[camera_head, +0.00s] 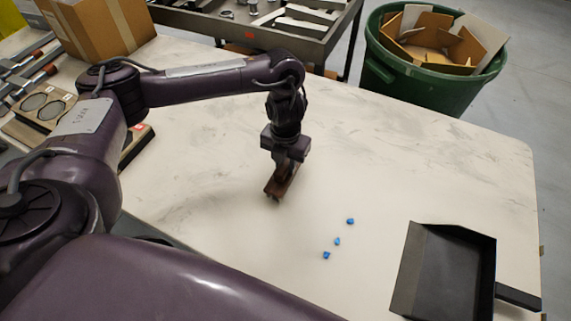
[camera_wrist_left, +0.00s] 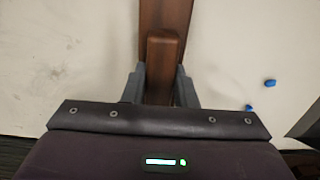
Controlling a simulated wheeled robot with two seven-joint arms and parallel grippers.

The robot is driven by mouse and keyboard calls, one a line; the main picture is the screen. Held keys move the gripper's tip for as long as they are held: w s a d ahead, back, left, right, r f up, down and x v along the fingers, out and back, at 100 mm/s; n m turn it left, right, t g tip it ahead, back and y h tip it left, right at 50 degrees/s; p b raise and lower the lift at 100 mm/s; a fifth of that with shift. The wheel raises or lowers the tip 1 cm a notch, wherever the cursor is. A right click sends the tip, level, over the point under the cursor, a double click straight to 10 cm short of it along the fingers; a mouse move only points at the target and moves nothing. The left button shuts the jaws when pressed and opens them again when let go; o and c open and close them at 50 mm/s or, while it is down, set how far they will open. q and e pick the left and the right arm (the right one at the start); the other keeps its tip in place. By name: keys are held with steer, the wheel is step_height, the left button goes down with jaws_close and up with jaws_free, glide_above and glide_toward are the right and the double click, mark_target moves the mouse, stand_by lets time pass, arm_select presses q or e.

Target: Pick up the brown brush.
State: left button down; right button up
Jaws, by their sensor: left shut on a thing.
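The brown brush (camera_head: 275,187) is at the middle of the white table, under my left gripper (camera_head: 287,168). In the left wrist view the brush (camera_wrist_left: 165,50) runs between the two grey fingers of my left gripper (camera_wrist_left: 160,85), which is shut on its raised brown handle. Much of the brush is hidden by the gripper in the head view. I cannot tell whether it touches the table. My right gripper is not in view.
Several small blue pieces (camera_head: 337,241) lie on the table (camera_head: 430,170), right of the brush. A black dustpan (camera_head: 440,270) lies at the right. A cardboard box (camera_head: 95,28) stands at the back left. A green bin (camera_head: 425,85) with cardboard stands beyond the table.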

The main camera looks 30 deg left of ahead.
mark_target(286, 162)
arm_select(q)
step_height(286, 162, up, 18)
steer(key=p, duration=0.4)
steer(key=shift+p, duration=0.35)
steer(key=c, duration=1.7)
jaws_free()
steer(key=c, duration=0.3)
